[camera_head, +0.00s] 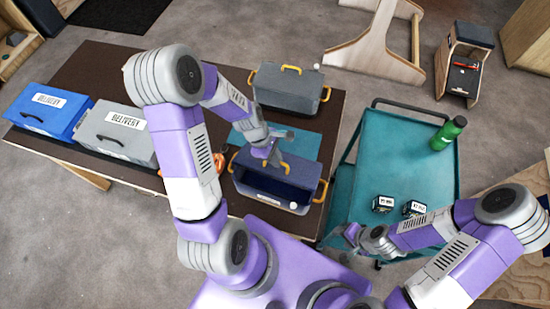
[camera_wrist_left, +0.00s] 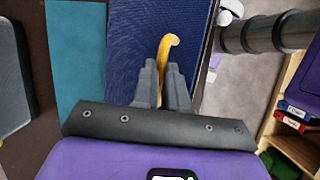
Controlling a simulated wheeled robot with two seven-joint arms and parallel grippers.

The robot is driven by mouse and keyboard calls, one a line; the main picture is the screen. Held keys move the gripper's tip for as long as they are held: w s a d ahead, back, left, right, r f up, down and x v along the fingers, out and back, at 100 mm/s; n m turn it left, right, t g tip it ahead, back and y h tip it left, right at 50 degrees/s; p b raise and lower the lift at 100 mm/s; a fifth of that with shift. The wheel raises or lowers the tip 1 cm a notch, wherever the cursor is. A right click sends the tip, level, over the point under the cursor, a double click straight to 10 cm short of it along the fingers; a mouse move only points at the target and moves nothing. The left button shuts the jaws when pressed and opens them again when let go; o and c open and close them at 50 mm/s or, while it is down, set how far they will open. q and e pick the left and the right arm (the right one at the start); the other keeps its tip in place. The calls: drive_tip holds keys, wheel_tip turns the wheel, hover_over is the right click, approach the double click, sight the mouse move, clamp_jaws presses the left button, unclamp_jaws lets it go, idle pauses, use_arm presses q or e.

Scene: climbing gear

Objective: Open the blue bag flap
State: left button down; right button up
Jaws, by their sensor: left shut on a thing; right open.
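The blue bag (camera_head: 303,173) stands near the right end of the brown table, with yellow side handles. My left gripper (camera_head: 266,158) is above it and shut on the yellow handle of its flap. The left wrist view shows the yellow handle (camera_wrist_left: 168,45) between the two fingers (camera_wrist_left: 163,82), over the blue woven flap (camera_wrist_left: 125,45). A dark hollow shows below the flap at the bag's near side; how far the flap is raised is hard to tell. My right gripper (camera_head: 352,236) is open and empty by the cart's lower left corner.
A grey bag (camera_head: 287,92) with yellow handles stands behind, and a teal mat (camera_head: 300,143) lies between. A grey box (camera_head: 112,132) and a blue box (camera_head: 48,110) stand left. The teal cart (camera_head: 405,150) holds a green bottle (camera_head: 448,133) and two small dark boxes (camera_head: 382,203).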

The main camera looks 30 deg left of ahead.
use_arm(q)
drive_tip(key=shift+w+a+r+p, duration=0.1)
drive_tip(key=shift+w+r+p, duration=0.25)
drive_tip(key=shift+w+r, duration=0.15)
drive_tip(key=shift+c, duration=2.4)
unclamp_jaws()
drive_tip(key=shift+w+f, duration=0.1)
drive_tip(key=shift+s+r+p, duration=0.25)
drive_tip(key=shift+r+p, duration=0.3)
drive_tip(key=shift+r, duration=0.15)
drive_tip(key=shift+s+r+p, duration=0.25)
drive_tip(key=shift+r+p, duration=0.3)
drive_tip(key=shift+r, duration=0.15)
drive_tip(key=shift+s+d+r, duration=0.1)
drive_tip(key=shift+s+r, duration=0.15)
drive_tip(key=shift+r, duration=0.3)
drive_tip(key=shift+s+d+r, duration=0.1)
drive_tip(key=shift+s+r, duration=0.15)
drive_tip(key=shift+r, duration=0.3)
drive_tip(key=s+r, duration=0.4)
drive_tip(key=s, duration=0.2)
drive_tip(key=shift+d, duration=0.45)
